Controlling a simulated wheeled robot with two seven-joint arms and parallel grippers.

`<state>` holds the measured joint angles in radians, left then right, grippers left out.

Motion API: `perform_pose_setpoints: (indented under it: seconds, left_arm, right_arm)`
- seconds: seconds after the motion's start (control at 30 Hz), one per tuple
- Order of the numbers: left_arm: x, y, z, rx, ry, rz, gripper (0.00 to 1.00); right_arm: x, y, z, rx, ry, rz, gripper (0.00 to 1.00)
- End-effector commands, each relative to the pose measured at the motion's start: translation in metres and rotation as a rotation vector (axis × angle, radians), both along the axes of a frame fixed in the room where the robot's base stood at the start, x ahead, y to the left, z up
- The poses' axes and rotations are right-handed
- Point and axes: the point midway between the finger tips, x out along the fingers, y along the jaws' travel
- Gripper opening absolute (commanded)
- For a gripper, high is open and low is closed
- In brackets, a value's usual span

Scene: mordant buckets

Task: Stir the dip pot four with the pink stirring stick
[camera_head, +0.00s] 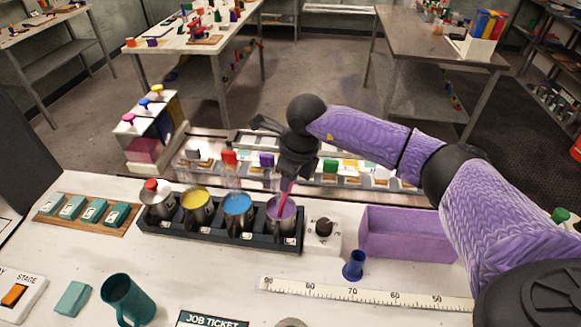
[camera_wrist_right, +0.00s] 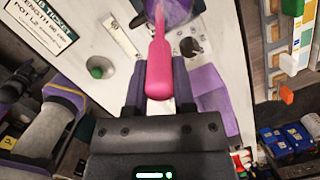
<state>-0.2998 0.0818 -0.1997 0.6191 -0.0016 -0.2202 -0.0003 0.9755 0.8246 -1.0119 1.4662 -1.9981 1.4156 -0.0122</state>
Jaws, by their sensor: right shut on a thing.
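Dip pot four (camera_head: 284,226) is the rightmost metal pot in the dark rack (camera_head: 190,241), with purple liquid in it. It also shows at the top of the right wrist view (camera_wrist_right: 176,10). My right gripper (camera_head: 292,176) is above this pot, shut on the pink stirring stick (camera_head: 286,192). The stick's lower end is inside the pot's mouth; how deep it reaches is hidden. In the right wrist view the stick's wide pink handle (camera_wrist_right: 159,65) sits between the fingers.
Pots with yellow (camera_head: 196,212) and blue (camera_head: 238,216) contents stand to the left in the rack. A dial box (camera_head: 322,236), a purple tray (camera_head: 405,245) and a blue funnel-like cup (camera_head: 353,265) are to the right. A ruler (camera_head: 365,294) and teal mug (camera_head: 124,300) lie nearer.

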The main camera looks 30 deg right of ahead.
Motion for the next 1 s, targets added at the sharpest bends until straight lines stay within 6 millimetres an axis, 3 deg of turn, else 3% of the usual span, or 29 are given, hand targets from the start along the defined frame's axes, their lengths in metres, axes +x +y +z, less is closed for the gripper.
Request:
perform_pose_setpoints:
  seconds: [0.2, 0.57, 1.0]
  left_arm:
    - [-0.001, 0.0, -0.01, 0.0, 0.001, -0.001, 0.82]
    - [0.0, 0.0, -0.008, 0.0, 0.001, -0.001, 0.82]
    - [0.001, -0.001, 0.04, -0.001, -0.004, 0.002, 0.82]
  right_arm:
    - [0.007, -0.009, -0.003, 0.0, 0.0, -0.002, 0.0]
    - [0.008, -0.01, 0.001, 0.0, 0.0, 0.0, 0.0]
    - [-0.001, -0.013, 0.054, 0.001, 0.0, 0.001, 0.0]
